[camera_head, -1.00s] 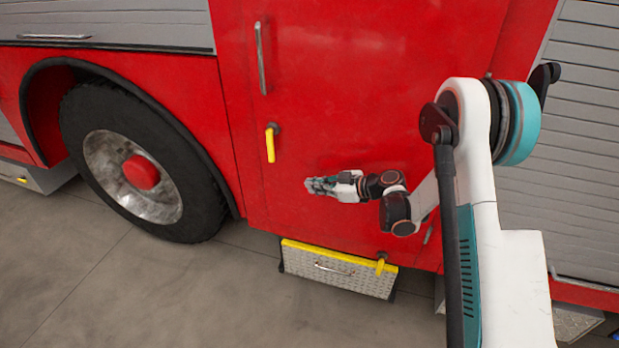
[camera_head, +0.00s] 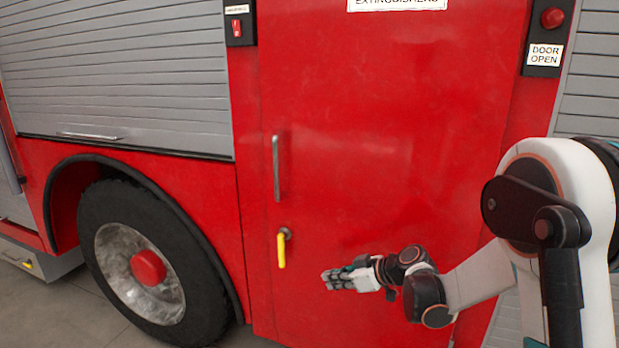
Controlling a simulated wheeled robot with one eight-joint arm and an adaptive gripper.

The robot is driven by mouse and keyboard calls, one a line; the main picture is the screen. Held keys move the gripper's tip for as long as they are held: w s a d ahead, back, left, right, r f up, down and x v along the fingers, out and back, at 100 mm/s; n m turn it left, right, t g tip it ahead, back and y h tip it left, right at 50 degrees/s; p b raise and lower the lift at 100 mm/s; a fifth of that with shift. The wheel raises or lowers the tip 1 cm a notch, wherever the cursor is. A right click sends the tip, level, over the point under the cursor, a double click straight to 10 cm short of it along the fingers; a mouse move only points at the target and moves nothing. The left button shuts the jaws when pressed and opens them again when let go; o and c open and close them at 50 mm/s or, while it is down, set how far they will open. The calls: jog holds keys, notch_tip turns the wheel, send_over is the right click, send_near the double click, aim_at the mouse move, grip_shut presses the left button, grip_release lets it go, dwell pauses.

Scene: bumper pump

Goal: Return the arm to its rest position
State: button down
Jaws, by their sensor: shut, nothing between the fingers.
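My gripper (camera_head: 338,280) is in front of the lower part of a red truck door (camera_head: 400,130), pointing left. Its fingers are together and hold nothing. It is to the right of a yellow lever handle (camera_head: 281,250) that hangs down on the door, with a clear gap between them in the picture. My arm runs from the gripper to the right, bent, up to the white shoulder at the right edge. How far the gripper is from the door surface is hard to tell.
A vertical metal grab bar (camera_head: 276,168) is above the lever. A large wheel (camera_head: 150,265) and a grey roller shutter (camera_head: 120,80) are on the left. A red button with a "DOOR OPEN" label (camera_head: 545,55) is at upper right, and a small red switch (camera_head: 237,28) at upper left.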

jog(key=s+d+r+m+h, duration=0.2)
jog(key=s+r+m+h, duration=0.1)
jog(key=s+r, duration=0.4)
jog(key=s+d+r+m+h, duration=0.1)
jog(key=s+d+m+h, duration=0.1)
jog(key=s, duration=0.7)
jog(key=s+d+r+m+h, duration=0.1)
jog(key=s+d+m+h, duration=0.1)
jog(key=s+d, duration=0.3)
jog(key=s+d+r+m+h, duration=0.2)
jog(key=s+d+m, duration=0.2)
jog(key=s, duration=0.9)
jog(key=shift+d+t+h, duration=0.15)
jog(key=shift+t+h, duration=0.15)
jog(key=shift+t, duration=0.1)
